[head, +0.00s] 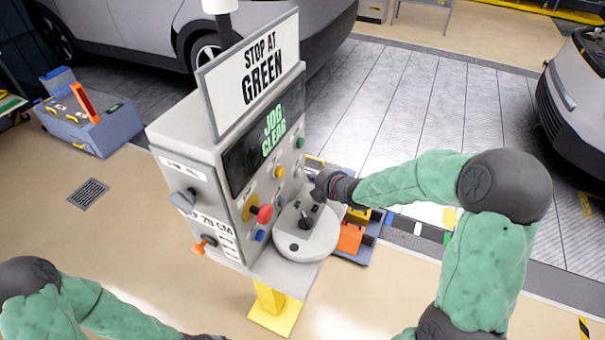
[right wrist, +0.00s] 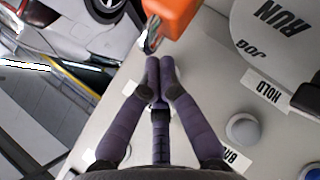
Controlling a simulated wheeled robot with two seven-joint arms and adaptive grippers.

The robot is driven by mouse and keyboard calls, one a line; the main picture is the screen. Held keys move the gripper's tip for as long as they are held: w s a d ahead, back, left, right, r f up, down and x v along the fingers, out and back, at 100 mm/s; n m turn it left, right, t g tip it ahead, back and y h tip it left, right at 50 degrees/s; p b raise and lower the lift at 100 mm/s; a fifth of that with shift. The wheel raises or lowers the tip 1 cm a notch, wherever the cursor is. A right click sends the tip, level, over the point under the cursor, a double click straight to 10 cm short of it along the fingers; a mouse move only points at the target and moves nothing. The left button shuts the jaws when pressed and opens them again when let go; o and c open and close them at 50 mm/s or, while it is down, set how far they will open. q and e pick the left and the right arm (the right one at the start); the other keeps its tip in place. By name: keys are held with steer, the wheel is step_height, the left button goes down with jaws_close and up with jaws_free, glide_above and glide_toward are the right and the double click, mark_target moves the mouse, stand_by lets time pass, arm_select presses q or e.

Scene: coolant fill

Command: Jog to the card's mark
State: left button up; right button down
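A grey control stand (head: 185,130) carries a "STOP AT GREEN" sign (head: 255,72) and a dark display (head: 268,135) reading "JOG CLEAR" in green. A white card (head: 215,226) on its left side reads "20 CM", partly cut off. A round grey plate (head: 318,243) with a dark knob juts from the front. The right wrist view shows the "RUN" and "JOG" lettering (right wrist: 282,18). My right gripper (head: 318,192) is over the plate's far edge. Its fingers (right wrist: 160,66) are together, just below an orange part (right wrist: 176,14). My left gripper (head: 205,337) is barely in view at the bottom.
The stand's front has a red knob (head: 265,214), a yellow knob (head: 279,172), and a green button (head: 300,143). An orange-tipped lever (head: 204,244) sticks out at left. A tray (head: 372,238) with orange and yellow items lies behind the plate. Cars stand beyond.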

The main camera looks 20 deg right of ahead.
steer(key=s+d+p, duration=0.2)
steer(key=s+d, duration=0.1)
steer(key=shift+s+d, duration=0.15)
steer(key=shift+s, duration=0.25)
stand_by(0.5)
